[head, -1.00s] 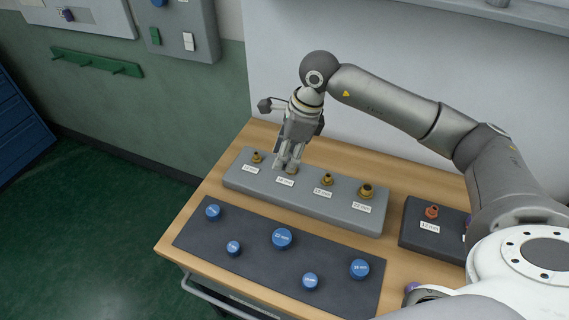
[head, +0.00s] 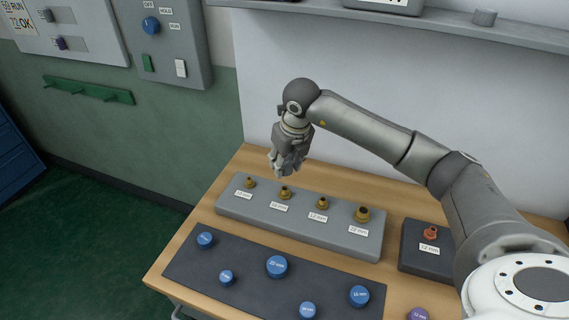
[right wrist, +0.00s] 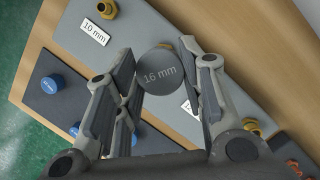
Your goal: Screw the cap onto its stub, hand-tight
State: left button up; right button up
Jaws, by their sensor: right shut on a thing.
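My right gripper (head: 283,170) hangs above the back edge of the long grey block (head: 300,217), near its second stub from the left. In the right wrist view it is shut on a dark grey round cap (right wrist: 160,75) marked "16 mm", held between the fingers with its face towards the camera. The cap is apart from the stubs. The block has brass stubs: a 10 mm stub (head: 249,183), the bare second stub (head: 285,193), a third stub (head: 322,203) and a larger fourth stub (head: 362,214). The second label is hard to read. My left gripper is not in view.
Several blue caps, such as the large one (head: 277,266), lie on a dark mat (head: 240,285) in front. A smaller dark block (head: 425,255) with a copper-coloured stub (head: 430,232) stands at right. A purple cap (head: 418,314) is at the bottom edge. A shelf (head: 400,22) runs overhead.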

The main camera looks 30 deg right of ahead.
aim_at(285, 188)
jog(key=shift+f+b, duration=1.55)
jog(key=shift+f, duration=1.4)
jog(key=shift+f+b, duration=1.25)
jog(key=shift+b, duration=0.55)
dwell(0.5)
dwell(0.3)
jog(key=o, duration=0.9)
jog(key=shift+c, duration=0.2)
jog(key=shift+c, duration=1.3)
jog(key=shift+w, duration=0.15)
